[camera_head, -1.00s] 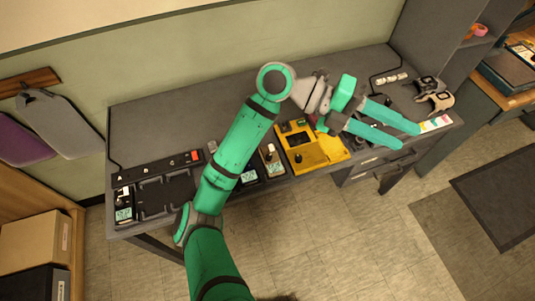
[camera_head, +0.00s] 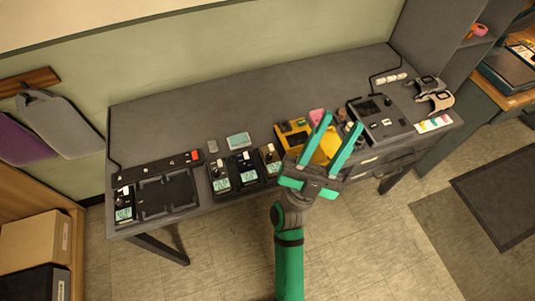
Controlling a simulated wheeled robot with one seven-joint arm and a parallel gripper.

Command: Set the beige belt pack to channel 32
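The beige belt pack (camera_head: 269,156) stands near the front edge of the desk, just left of the yellow device. It has a dark knob on top and a small pale screen. The number on its screen is too small to read, and its lower right part is close to my gripper's body in the picture. My gripper (camera_head: 342,124) is open and empty. Its two green fingers point up and away, over the yellow device and the items right of it. It is to the right of the beige pack and apart from it.
Dark belt packs with lit screens (camera_head: 221,177) (camera_head: 247,170) stand left of the beige one. A yellow device (camera_head: 325,148) is on its right, partly behind my gripper. A charger tray (camera_head: 168,193) lies at the left and a dark console (camera_head: 388,117) at the right. The desk's back is clear.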

